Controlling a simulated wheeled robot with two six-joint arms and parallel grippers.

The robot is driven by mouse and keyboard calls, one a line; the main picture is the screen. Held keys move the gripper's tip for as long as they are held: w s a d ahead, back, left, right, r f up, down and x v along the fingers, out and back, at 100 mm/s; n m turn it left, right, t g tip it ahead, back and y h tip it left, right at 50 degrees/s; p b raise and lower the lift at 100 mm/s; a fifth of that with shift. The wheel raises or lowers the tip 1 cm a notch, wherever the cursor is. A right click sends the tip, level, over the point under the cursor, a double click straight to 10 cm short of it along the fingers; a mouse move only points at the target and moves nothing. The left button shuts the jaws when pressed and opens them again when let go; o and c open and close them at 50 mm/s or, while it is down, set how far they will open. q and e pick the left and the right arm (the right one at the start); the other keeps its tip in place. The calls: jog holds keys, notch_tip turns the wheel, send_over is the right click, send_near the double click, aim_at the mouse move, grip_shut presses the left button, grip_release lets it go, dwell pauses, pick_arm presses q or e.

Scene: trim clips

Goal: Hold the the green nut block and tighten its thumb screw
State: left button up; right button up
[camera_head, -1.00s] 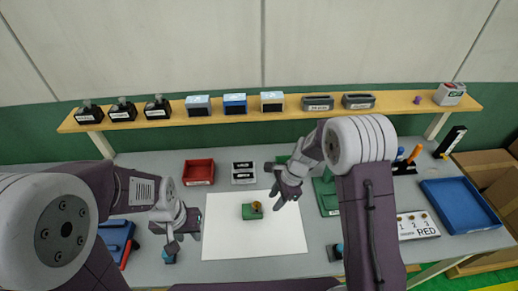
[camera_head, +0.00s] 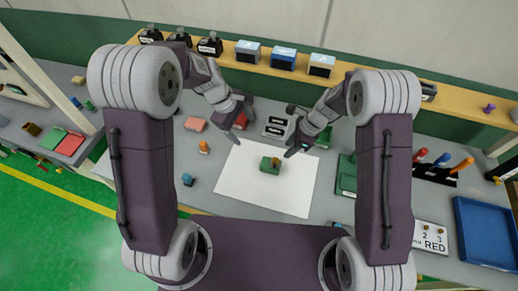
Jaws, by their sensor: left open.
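The green nut block (camera_head: 266,168) lies on a white sheet (camera_head: 240,188) in the middle of the table. Its brass-coloured thumb screw (camera_head: 276,162) shows at the block's upper right side. My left gripper (camera_head: 236,135) is open and empty, above and left of the block, near the sheet's far left edge. My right gripper (camera_head: 294,150) is just right of and beyond the block, apart from it. Its fingers are too small to tell whether they are open.
A dark tray with white labels (camera_head: 276,127) stands beyond the sheet. Small blue (camera_head: 187,179) and orange (camera_head: 204,147) items stand left. A blue tray (camera_head: 487,232) is at the far right. A shelf (camera_head: 400,92) runs behind.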

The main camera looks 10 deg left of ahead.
pick_arm(q)
jog(key=w+d+f+n+h, duration=0.1)
jog(key=w+d+f+n, duration=0.15)
jog(key=w+f, duration=0.35)
jog(key=g, duration=0.2)
send_near(264, 162)
jog(key=f, duration=0.2)
jog(key=x, duration=0.8)
jog(key=shift+d+f, duration=0.25)
jog(key=shift+d, duration=0.3)
